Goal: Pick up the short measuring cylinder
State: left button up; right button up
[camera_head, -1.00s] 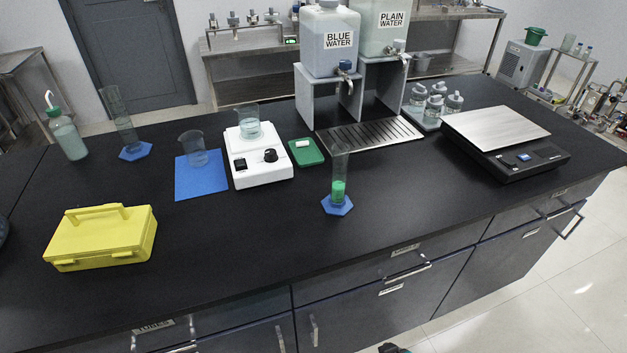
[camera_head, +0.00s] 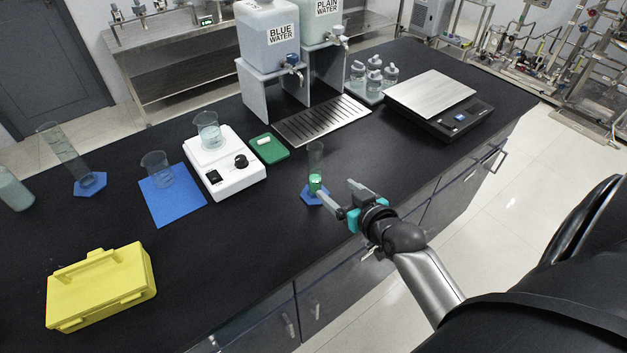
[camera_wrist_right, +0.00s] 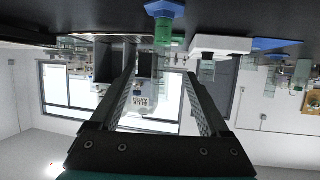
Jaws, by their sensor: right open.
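The short measuring cylinder (camera_head: 316,160) stands upright on its blue hexagonal base near the front of the black bench, with green liquid in its lower part. My right gripper (camera_head: 335,190) is open and empty, just to the right of the cylinder, its fingers pointing toward it. One finger partly overlaps the base in the head view. In the right wrist view, which is upside down, the cylinder (camera_wrist_right: 163,34) shows beyond the open fingers (camera_wrist_right: 160,85), not clearly between them. My left gripper is not in view.
A taller cylinder (camera_head: 63,150) stands at left. A beaker (camera_head: 157,172) on a blue mat, a white stirrer (camera_head: 232,176) with a beaker, and a green tray (camera_head: 272,152) are nearby. A balance (camera_head: 432,93) stands right, a yellow case (camera_head: 100,290) front left. Bench around the cylinder is clear.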

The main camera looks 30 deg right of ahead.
aim_at(319, 175)
jog(key=x, duration=0.6)
jog(key=shift+f+b, duration=0.1)
jog(key=shift+b, duration=0.25)
jog(key=shift+r+b+x, duration=0.2)
jog(key=shift+b+x, duration=0.2)
jog(key=shift+x, duration=2.6)
jog(key=shift+w+a, duration=0.1)
grip_shut()
